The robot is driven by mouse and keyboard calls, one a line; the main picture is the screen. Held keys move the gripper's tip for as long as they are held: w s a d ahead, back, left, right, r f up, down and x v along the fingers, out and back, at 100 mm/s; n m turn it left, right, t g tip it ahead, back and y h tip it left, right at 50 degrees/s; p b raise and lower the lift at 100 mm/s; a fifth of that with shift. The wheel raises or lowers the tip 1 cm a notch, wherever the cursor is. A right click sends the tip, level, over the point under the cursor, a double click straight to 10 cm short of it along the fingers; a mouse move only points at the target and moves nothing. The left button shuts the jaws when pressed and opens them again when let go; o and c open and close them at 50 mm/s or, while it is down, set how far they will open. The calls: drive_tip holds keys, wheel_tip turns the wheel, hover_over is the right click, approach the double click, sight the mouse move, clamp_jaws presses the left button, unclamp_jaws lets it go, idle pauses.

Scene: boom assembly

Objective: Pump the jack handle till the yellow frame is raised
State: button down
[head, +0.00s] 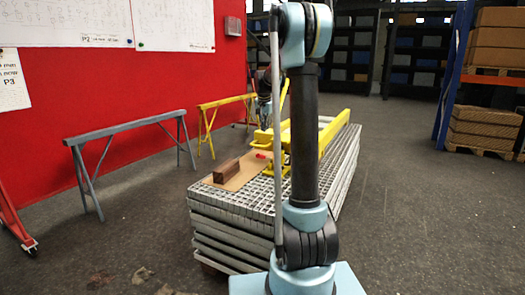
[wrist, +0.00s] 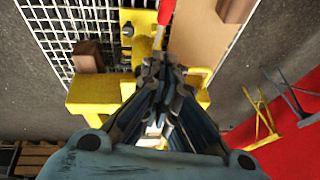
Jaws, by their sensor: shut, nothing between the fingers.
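The yellow frame (head: 333,130) lies along the top of a stack of gratings in the head view. In the wrist view a yellow beam (wrist: 85,96) of it passes beneath my gripper. The jack handle (wrist: 166,10) has a red grip and a thin metal rod, at the top middle of the wrist view; its red part (head: 263,155) shows small in the head view. My gripper (wrist: 160,66) is shut and empty, its fingertips close to the rod's lower end; I cannot tell whether they touch. My arm hides part of the frame and jack in the head view.
The grating stack (head: 225,232) carries a brown sheet (head: 217,183) with a wooden block (head: 228,170). Another brown block (wrist: 88,56) sits beside the frame. A grey trestle (head: 125,127) and a yellow trestle (head: 226,101) stand left. The floor at right is clear before the shelving.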

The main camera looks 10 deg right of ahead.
drive_tip(key=shift+f, duration=0.1)
hover_over(263, 156)
drive_tip(key=w, duration=0.1)
drive_tip(key=f, duration=1.2)
drive_tip(key=shift+d, duration=0.25)
drive_tip(key=shift+s+a+f, duration=0.1)
drive_tip(key=shift+a+f, duration=0.05)
drive_tip(key=shift+f, duration=0.2)
drive_tip(key=shift+s, duration=0.1)
